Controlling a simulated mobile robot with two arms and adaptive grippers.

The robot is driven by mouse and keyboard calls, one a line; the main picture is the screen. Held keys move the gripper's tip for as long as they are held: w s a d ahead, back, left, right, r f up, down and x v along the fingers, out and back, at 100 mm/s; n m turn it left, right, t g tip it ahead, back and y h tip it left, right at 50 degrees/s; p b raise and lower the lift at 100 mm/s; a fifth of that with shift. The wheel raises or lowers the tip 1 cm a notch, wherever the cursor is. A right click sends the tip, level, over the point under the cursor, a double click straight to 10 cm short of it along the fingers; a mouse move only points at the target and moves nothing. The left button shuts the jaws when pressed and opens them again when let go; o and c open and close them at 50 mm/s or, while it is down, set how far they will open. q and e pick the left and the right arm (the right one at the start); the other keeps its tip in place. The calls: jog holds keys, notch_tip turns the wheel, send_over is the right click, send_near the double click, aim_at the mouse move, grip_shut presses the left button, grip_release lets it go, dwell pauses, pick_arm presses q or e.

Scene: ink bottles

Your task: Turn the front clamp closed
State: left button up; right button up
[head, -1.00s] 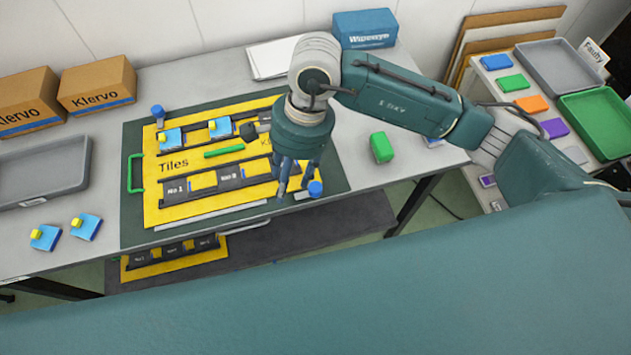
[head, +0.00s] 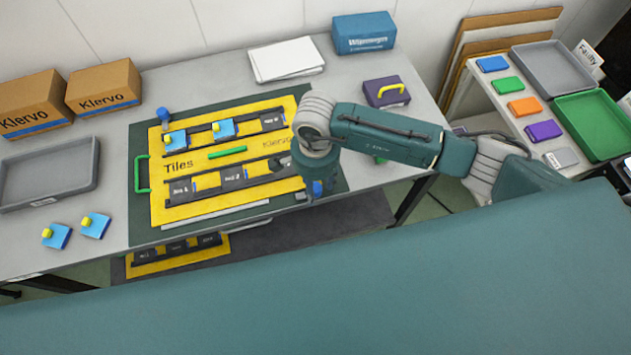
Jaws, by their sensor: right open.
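The yellow "Tiles" plate (head: 238,165) lies on a dark green board (head: 142,215) on the table. The front clamp, a small blue knob (head: 317,188), is at the plate's front right corner. A second blue clamp (head: 163,115) is at the back left corner. My right gripper (head: 318,184) points down at the front clamp, with its fingers open around or just beside the knob. The wrist hides part of the fingers, so contact is unclear. My left gripper is not in view.
Blue tiles with yellow knobs sit on the plate and at the table's front left (head: 56,236). A grey tray (head: 50,172) and cardboard boxes (head: 104,88) stand left. A purple box (head: 387,92) and a blue box (head: 364,33) stand at the back right.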

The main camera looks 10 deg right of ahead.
jog(key=shift+f, duration=0.1)
grip_shut()
